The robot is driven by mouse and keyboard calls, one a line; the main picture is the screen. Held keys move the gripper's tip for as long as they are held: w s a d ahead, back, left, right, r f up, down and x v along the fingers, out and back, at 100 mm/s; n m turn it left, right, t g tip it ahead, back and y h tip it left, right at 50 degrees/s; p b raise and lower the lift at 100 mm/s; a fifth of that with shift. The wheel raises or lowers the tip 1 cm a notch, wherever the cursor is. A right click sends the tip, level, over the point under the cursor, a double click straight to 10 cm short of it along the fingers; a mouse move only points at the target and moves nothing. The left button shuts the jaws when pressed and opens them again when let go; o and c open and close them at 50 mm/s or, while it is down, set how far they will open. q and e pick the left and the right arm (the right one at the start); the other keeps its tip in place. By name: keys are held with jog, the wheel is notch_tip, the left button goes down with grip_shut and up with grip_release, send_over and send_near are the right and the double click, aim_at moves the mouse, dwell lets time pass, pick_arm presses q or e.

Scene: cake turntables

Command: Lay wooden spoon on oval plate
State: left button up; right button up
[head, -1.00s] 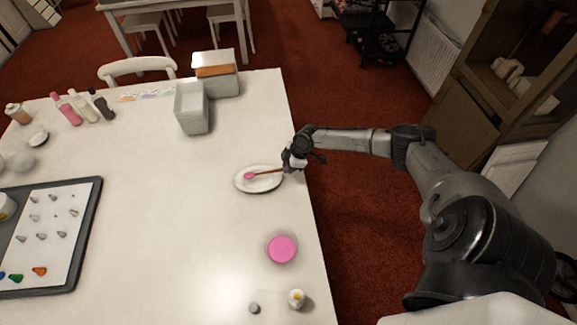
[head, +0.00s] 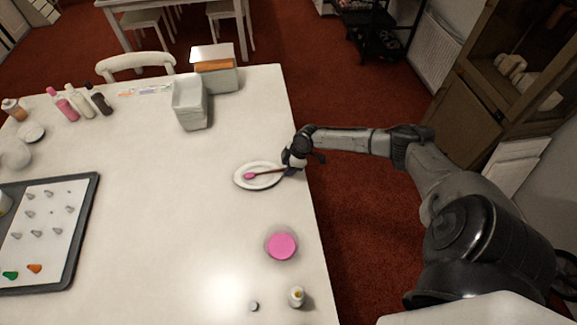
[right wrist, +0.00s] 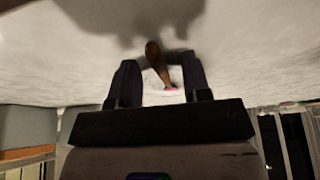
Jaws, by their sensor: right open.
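The wooden spoon (head: 268,173) lies with its pink head on the white oval plate (head: 244,183) near the table's right edge. Its handle crosses the plate's rim and points right, toward my right gripper (head: 290,165). In the right wrist view the spoon's brown handle (right wrist: 154,54) shows between the two dark fingers of my right gripper (right wrist: 160,77), which stand apart. Part of the pink head and white plate show beyond it. I cannot tell whether the handle touches a finger. My left gripper is in no view.
A pink round thing (head: 282,245) and a small white bottle (head: 296,297) stand on the table in front of the plate. A grey bin (head: 190,105) stands behind it. A dark tray (head: 84,218) lies at left. The table's middle is clear.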

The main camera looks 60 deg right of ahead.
jog(key=shift+r, duration=0.25)
jog(key=p+v, duration=0.2)
jog(key=v, duration=1.1)
jog(key=shift+s, duration=0.15)
jog(key=shift+d+r, duration=0.1)
